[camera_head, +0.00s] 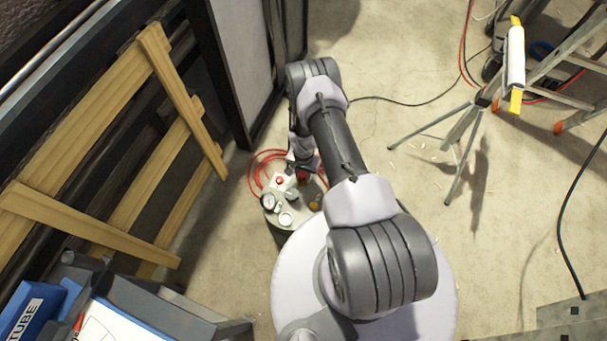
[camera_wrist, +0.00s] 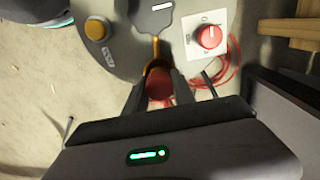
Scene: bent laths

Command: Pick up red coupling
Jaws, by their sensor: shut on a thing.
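The red coupling (camera_wrist: 159,84) is a short red cylinder in the middle of the wrist view. My gripper (camera_wrist: 158,92) is shut on it, with one dark finger on each side. In the head view the coupling shows as a small red spot (camera_head: 303,177) at the round-topped unit, partly hidden by my wrist. I cannot tell whether it touches the unit. A red knob (camera_wrist: 208,37) on a white square plate is beside it, up and to the right in the wrist view.
The unit's grey top (camera_head: 270,222) carries gauges and a yellow-orange button (camera_wrist: 95,29). A red hose (camera_head: 257,165) coils behind it. Wooden laths (camera_head: 110,75) lean at the left. A tripod stand (camera_head: 462,125) is at the right. Open floor (camera_head: 400,80) lies between.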

